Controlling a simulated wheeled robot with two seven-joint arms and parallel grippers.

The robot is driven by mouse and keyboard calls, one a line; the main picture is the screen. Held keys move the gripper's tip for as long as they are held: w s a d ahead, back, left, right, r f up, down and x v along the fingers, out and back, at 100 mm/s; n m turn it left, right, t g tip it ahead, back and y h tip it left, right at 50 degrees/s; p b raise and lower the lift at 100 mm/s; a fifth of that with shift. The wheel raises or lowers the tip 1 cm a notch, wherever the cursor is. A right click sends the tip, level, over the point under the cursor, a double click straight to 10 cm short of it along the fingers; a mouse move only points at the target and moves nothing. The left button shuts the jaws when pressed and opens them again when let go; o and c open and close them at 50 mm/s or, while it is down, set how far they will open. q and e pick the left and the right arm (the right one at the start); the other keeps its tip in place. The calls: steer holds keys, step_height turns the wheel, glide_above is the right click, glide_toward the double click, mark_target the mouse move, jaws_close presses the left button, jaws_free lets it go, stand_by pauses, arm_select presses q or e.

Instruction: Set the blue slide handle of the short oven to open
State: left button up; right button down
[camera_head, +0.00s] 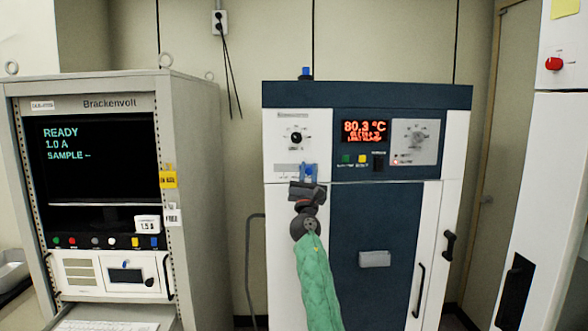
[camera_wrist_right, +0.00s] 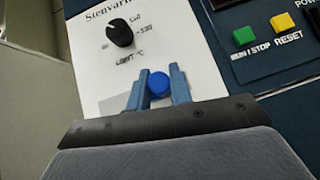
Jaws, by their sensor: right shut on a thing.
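The oven (camera_head: 390,95) stands in the middle of the head view, with a dark blue and white front and a red 80.3 °C display. Its blue slide handle (camera_wrist_right: 159,83) is a round blue knob on the white panel, below the black dial. My right gripper (camera_head: 308,171) is at this panel; in the wrist view its two blue-grey fingers (camera_wrist_right: 157,80) are shut on the knob, one on each side. The slot and its markings are mostly hidden by the fingers, so the slide's setting cannot be read. My left gripper is not in view.
The black dial (camera_wrist_right: 120,33) is just above the fingers. Green (camera_wrist_right: 244,36) and yellow (camera_wrist_right: 281,23) buttons lie to the right. A grey Brackenvolt cabinet (camera_head: 190,150) stands left, a tall white unit (camera_head: 555,150) right. A small blue piece (camera_head: 306,73) sits on the oven top.

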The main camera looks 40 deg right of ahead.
steer(key=shift+s+d, duration=0.15)
steer(key=shift+d, duration=0.1)
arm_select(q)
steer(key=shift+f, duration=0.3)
arm_select(e)
steer(key=c, duration=1.3)
jaws_free()
steer(key=shift+d, duration=0.1)
steer(key=shift+o, duration=0.2)
steer(key=shift+s+d, duration=0.1)
steer(key=shift+f, duration=0.1)
steer(key=shift+s+a+f, duration=0.1)
steer(key=shift+a+f, duration=0.1)
steer(key=shift+a, duration=0.05)
arm_select(q)
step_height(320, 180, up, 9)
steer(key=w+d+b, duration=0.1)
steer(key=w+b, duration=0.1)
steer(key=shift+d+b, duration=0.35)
steer(key=shift+b, duration=0.05)
arm_select(e)
steer(key=v, duration=0.7)
steer(key=shift+s, duration=0.15)
